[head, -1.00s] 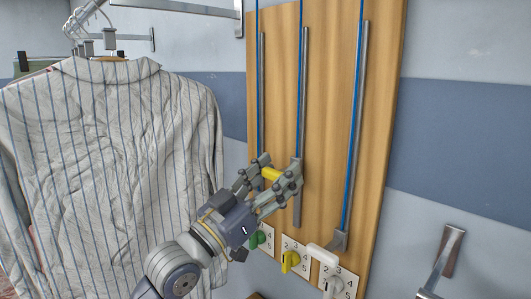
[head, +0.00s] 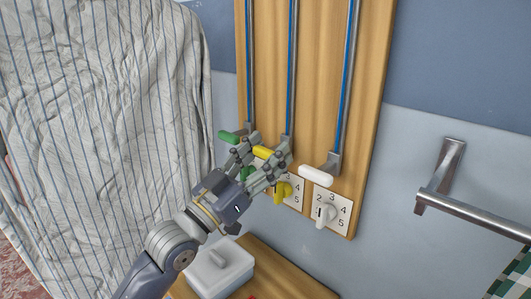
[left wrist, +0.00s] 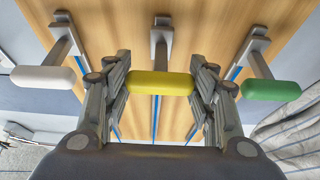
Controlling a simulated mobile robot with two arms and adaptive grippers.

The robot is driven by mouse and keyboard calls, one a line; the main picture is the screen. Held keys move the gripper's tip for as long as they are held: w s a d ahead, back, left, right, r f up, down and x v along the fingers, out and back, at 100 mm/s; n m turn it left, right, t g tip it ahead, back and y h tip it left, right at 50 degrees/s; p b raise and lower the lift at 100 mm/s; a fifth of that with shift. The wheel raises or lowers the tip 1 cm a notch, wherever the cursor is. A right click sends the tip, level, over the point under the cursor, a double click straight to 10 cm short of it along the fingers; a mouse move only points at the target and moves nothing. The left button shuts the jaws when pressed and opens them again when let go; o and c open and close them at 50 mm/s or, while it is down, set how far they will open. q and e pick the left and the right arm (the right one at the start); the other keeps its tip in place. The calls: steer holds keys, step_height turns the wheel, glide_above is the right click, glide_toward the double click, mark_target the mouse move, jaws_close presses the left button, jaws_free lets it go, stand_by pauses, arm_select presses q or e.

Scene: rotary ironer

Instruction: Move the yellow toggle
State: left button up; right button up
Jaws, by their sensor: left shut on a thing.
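The yellow toggle (head: 263,153) sits on the middle of three vertical metal rails on a wooden wall board (head: 314,90). It is low on its rail. My left gripper (head: 262,158) is shut on it, and in the left wrist view the yellow handle (left wrist: 160,84) lies between the two fingers. The green toggle (head: 230,137) is left of it and the white toggle (head: 316,176) is right of it. A yellow dial (head: 283,192) on a numbered plate is just below, partly hidden by my gripper. My right gripper is not in view.
A white dial (head: 325,214) is on a numbered plate under the white toggle. A striped shirt (head: 100,110) hangs at the left. A white lidded box (head: 220,268) stands on a wooden surface below. A metal bar (head: 475,218) is on the right wall.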

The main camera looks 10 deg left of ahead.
arm_select(q)
steer(key=o, duration=1.3)
steer(key=shift+d+f, duration=0.1)
steer(key=shift+f, duration=0.35)
steer(key=shift+o, duration=1.2)
steer(key=shift+w, duration=0.1)
steer(key=shift+r, duration=0.15)
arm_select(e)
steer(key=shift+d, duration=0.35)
arm_select(q)
steer(key=v, duration=1.2)
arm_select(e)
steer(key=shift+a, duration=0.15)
